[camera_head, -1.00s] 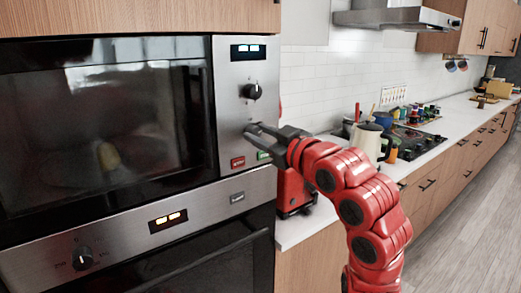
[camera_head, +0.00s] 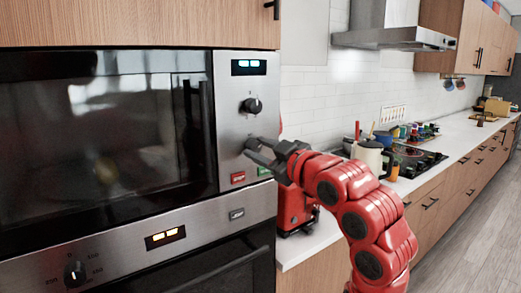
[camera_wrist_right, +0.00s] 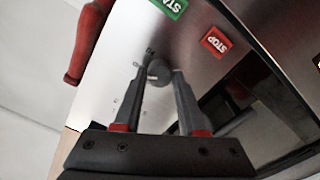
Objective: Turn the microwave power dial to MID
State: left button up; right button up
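The microwave (camera_head: 100,130) is at the left in the head view, with a steel control panel (camera_head: 228,120) on its right side. The panel has a black upper dial (camera_head: 251,105) and a lower dial, mostly hidden by my right gripper (camera_head: 258,147). In the right wrist view, the round grey lower dial (camera_wrist_right: 158,73) sits between the two fingertips of my right gripper (camera_wrist_right: 163,66). The fingers lie close against its sides and look shut on it. The dial labels are too small to read. My left gripper is not in view.
A red STOP button (camera_wrist_right: 215,42) and a green START button (camera_wrist_right: 168,5) are near the gripper. The panel display (camera_head: 248,67) glows cyan. An oven (camera_head: 165,237) is below. A red appliance (camera_head: 295,207) and a cream kettle (camera_head: 369,155) stand on the counter to the right.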

jog(key=o, duration=0.4)
jog(key=shift+c, duration=0.2)
jog(key=b+v, duration=0.1)
jog(key=v, duration=1.6)
jog(key=shift+b, duration=0.3)
jog(key=shift+s+d+r, duration=0.1)
